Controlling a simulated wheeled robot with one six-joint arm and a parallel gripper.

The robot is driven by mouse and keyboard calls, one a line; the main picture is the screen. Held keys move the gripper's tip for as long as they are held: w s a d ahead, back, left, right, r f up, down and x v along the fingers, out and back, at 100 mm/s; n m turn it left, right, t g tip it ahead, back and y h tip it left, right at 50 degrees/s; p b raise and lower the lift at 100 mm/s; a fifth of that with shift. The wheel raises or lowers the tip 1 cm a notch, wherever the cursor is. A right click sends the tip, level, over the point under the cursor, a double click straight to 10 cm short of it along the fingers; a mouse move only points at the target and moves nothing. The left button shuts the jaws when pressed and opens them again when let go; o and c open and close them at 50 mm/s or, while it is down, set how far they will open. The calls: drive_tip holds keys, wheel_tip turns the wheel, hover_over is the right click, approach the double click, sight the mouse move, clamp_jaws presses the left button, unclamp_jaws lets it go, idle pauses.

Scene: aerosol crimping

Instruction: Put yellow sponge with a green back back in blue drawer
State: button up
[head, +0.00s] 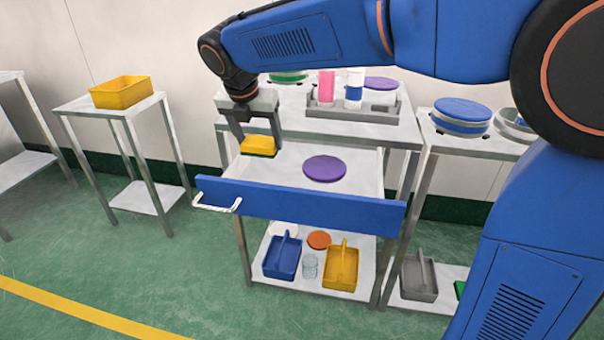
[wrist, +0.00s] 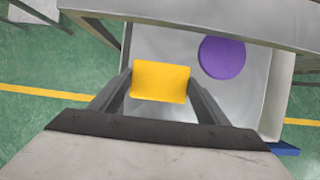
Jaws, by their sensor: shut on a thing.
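The yellow sponge (head: 258,143) is held between the fingers of my gripper (head: 257,138); a thin green layer shows along its underside in the head view. In the wrist view the sponge (wrist: 160,82) sits between the two fingertips of my gripper (wrist: 160,85). The blue drawer (head: 300,206) is pulled open, with a blue front and a white handle at its left end. The sponge is over the left part of the open drawer; I cannot tell the exact height between it and the drawer floor.
A purple disc (head: 325,168) lies in the drawer, right of the sponge. A grey tray (head: 352,112) with bottles stands on the tabletop behind. A blue caddy (head: 283,258) and a yellow caddy (head: 341,267) stand on the shelf below. A yellow bin (head: 122,92) is on the left table.

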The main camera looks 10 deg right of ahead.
sight(250, 142)
wheel_tip(250, 142, down, 10)
drive_tip(key=shift+a+r, duration=0.1)
drive_tip(key=shift+a, duration=0.05)
idle(0.4)
drive_tip(key=o, duration=1)
drive_tip(key=shift+o, duration=0.2)
drive_tip(key=v, duration=1.2)
